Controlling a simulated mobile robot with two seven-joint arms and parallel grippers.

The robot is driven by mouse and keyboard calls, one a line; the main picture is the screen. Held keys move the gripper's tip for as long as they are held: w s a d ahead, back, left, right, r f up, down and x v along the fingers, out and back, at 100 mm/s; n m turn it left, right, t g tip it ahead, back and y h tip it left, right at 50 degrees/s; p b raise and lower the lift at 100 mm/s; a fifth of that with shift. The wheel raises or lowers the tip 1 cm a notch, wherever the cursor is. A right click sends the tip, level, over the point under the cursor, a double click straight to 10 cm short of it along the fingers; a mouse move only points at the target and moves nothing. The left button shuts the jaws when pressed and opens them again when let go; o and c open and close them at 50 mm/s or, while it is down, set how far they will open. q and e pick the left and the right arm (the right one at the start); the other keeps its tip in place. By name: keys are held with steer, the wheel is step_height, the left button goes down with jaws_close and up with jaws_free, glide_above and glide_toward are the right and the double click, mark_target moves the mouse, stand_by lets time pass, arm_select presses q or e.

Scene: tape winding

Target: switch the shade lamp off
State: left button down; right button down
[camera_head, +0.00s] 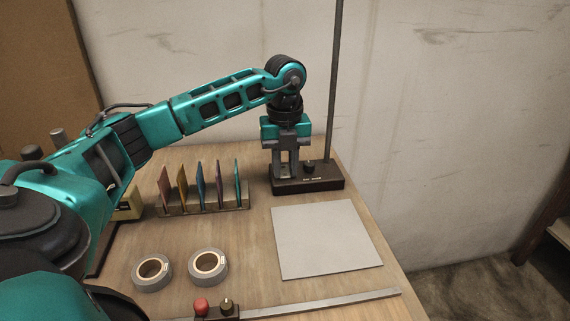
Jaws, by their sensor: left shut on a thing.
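The lamp's dark base (325,184) stands at the back right of the table, with a tall thin pole (334,90) rising out of the picture. The shade is not in view, so I cannot see whether it is lit. A small dark knob (309,166) sits on top of the base, with tiny lettering on the front face below. My left gripper (285,174) points down over the left part of the base, just left of this knob. Its fingers are shut on a small part there, mostly hidden between them. My right gripper is not in view.
A rack (204,209) with several coloured cards stands left of the base. A pale square sheet (326,241) lies in front. Two tape rolls (153,271) (208,267) are at the front left. A metal strip (330,303) and a red knob (201,306) are at the front.

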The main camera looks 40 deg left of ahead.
arm_select(q)
steer(key=p, duration=0.1)
steer(key=r+g+h+p, duration=0.1)
steer(key=p, duration=0.1)
steer(key=shift+w+a, duration=0.15)
steer(key=shift+a+f+h+p, duration=0.1)
steer(key=shift+h+p, duration=0.2)
steer(key=shift+p, duration=0.2)
steer(key=shift+w+f+g+h+p, duration=0.15)
steer(key=shift+g+h+p, duration=0.15)
steer(key=shift+g+p, duration=0.15)
steer(key=shift+f, duration=0.1)
steer(key=c, duration=1.4)
jaws_free()
steer(key=o, duration=0.5)
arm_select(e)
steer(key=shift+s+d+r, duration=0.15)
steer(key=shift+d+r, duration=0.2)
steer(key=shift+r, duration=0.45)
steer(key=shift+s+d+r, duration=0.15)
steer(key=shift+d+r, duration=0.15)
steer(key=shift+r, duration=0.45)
arm_select(q)
steer(key=shift+a, duration=0.1)
